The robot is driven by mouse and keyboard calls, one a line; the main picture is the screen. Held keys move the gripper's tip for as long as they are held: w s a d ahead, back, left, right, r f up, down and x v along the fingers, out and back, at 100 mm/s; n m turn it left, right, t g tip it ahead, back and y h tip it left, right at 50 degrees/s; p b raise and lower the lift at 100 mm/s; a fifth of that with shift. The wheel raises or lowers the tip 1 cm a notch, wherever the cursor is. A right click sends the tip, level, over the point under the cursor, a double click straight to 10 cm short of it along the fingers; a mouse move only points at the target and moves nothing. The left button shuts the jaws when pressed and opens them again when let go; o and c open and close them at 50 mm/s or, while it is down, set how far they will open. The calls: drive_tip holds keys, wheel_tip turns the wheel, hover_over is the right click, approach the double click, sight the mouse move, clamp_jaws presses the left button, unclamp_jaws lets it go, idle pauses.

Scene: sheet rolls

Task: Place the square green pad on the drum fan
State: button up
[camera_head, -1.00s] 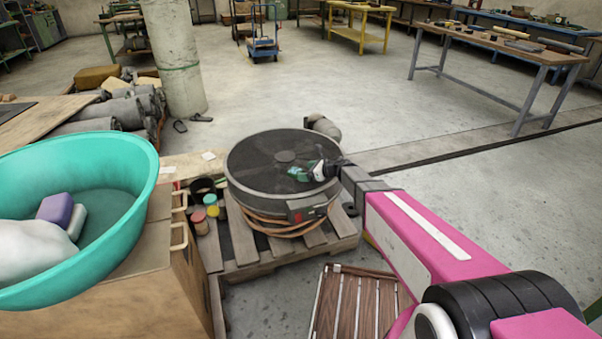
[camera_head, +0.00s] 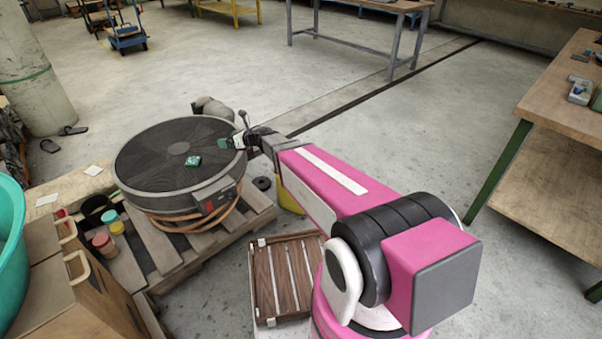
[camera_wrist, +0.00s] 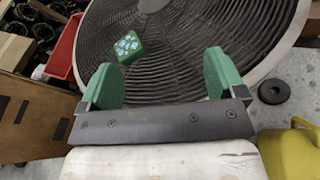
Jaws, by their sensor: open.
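The square green pad (camera_head: 193,161) lies flat on the dark grille of the drum fan (camera_head: 160,165), right of its middle. In the wrist view the pad (camera_wrist: 129,46) rests on the fan's ribbed grille (camera_wrist: 190,50), with a pale blue pattern on its top. My gripper (camera_head: 236,141) is over the fan's right rim, apart from the pad. In the wrist view my gripper (camera_wrist: 158,80) has its two green fingers wide apart with nothing between them.
The fan stands on a wooden pallet (camera_head: 160,245) with small jars (camera_head: 108,240) beside it. A teal basin (camera_head: 10,240) and cardboard box (camera_head: 60,300) are at left. A slatted wooden crate (camera_head: 285,275) is in front. A workbench (camera_head: 560,110) stands at right.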

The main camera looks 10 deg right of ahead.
drive_tip(key=w+d+r+m+t+h, duration=0.3)
drive_tip(key=d+m+t+h, duration=0.3)
drive_tip(key=d+m, duration=0.6)
drive_tip(key=s+d+f+m+g+h, duration=0.1)
drive_tip(key=s+d+m+h, duration=0.3)
drive_tip(key=d+m+h, duration=0.65)
drive_tip(key=s+d+f+m+g+y, duration=0.2)
drive_tip(key=s+m+g, duration=0.4)
drive_tip(key=s+m, duration=0.5)
drive_tip(key=s+d+f+m+g+y, duration=0.2)
drive_tip(key=s+m+g, duration=0.4)
drive_tip(key=s+m, duration=0.5)
drive_tip(key=shift+s+d+f+g, duration=0.4)
drive_tip(key=shift+s+d+f, duration=0.2)
drive_tip(key=shift+d, duration=0.05)
drive_tip(key=shift+m, duration=0.25)
